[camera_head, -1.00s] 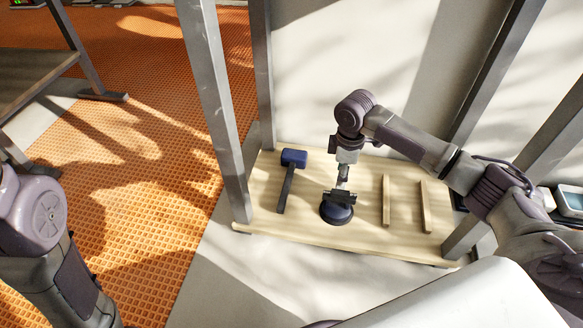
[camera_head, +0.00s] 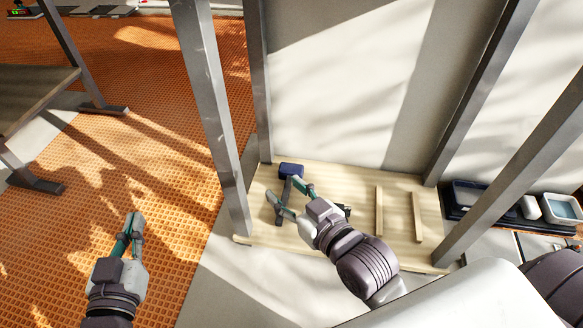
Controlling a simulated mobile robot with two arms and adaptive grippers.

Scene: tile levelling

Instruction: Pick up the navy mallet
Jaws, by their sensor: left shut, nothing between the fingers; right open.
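The navy mallet (camera_head: 291,171) lies on the pale wooden board (camera_head: 262,232), with its blue head toward the back and its dark handle pointing toward the front. My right gripper (camera_head: 291,199) is open over the mallet's handle, its fingers spread on either side of it as seen from above. I cannot tell whether the fingers touch the handle. My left gripper (camera_head: 133,220) is shut and empty, above the orange floor at the left, well apart from the mallet.
Two wooden strips, one (camera_head: 379,210) nearer the middle and one (camera_head: 417,217) further right, lie on the board. A dark object behind my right gripper is mostly hidden. Grey metal posts (camera_head: 215,120) rise around the board. Dark trays (camera_head: 470,200) stand at the right.

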